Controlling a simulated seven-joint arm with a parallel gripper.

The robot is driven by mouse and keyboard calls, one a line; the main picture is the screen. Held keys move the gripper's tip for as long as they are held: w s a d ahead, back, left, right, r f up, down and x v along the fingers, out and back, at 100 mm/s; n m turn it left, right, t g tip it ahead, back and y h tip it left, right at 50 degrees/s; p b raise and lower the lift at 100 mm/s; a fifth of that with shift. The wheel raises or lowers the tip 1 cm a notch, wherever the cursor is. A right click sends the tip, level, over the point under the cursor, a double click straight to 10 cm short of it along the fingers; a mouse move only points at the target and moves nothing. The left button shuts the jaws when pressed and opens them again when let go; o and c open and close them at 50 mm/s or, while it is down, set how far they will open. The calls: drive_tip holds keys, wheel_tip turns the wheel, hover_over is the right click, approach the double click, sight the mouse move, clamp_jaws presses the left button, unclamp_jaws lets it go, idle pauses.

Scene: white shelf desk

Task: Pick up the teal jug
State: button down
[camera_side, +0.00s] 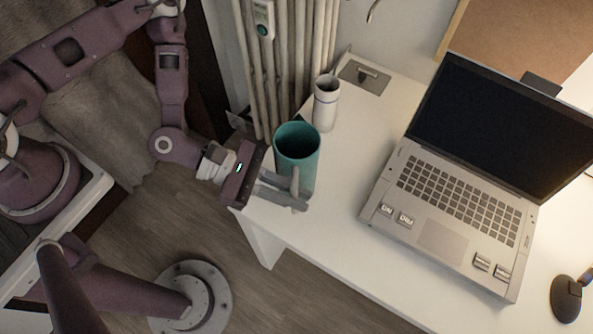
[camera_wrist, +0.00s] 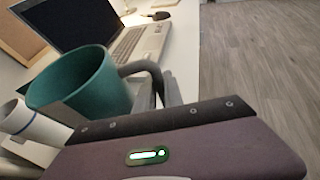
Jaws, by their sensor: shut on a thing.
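The teal jug (camera_side: 305,165) stands upright at the left end of the white desk, its open mouth facing up. In the wrist view the jug (camera_wrist: 90,90) fills the left middle, with its grey handle (camera_wrist: 143,68) on the right side. My gripper (camera_side: 297,196) reaches in from the left at the jug's near side, its fingers closed at the handle. In the wrist view the fingers (camera_wrist: 165,93) are partly hidden behind the gripper body and handle. I cannot tell whether the jug's base touches the desk.
A white cup (camera_side: 326,105) stands just behind the jug, close to it. Radiator pipes (camera_side: 290,60) rise behind. Bare desk (camera_side: 345,165) lies between jug and laptop.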

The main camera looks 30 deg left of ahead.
sight(293, 187)
drive_tip(key=shift+r, duration=0.1)
idle(0.5)
wheel_tip(293, 187, up, 8)
drive_tip(key=shift+s+f, duration=0.1)
drive_tip(key=shift+f, duration=0.05)
drive_tip(key=shift+r, duration=0.9)
drive_tip(key=w+d+r+n+t+y, duration=0.2)
drive_tip(key=w+d+r+n+t, duration=0.1)
drive_tip(key=w, duration=0.6)
drive_tip(key=w+d+r+n+t+y, duration=0.2)
drive_tip(key=w+r, duration=0.3)
drive_tip(key=w, duration=0.4)
drive_tip(key=shift+d+r+n+t, duration=0.35)
drive_tip(key=shift+d+n+t, duration=0.2)
drive_tip(key=shift+d, duration=0.25)
drive_tip(key=shift+s, duration=0.1)
drive_tip(key=shift+a+f+n+g+h, duration=0.15)
drive_tip(key=shift+f+n+h, duration=0.25)
drive_tip(key=shift+f+n, duration=0.2)
drive_tip(key=shift+a+f+n+g+h, duration=0.1)
drive_tip(key=shift+a+f+n+h, duration=0.05)
drive_tip(key=shift+f+n+h, duration=0.35)
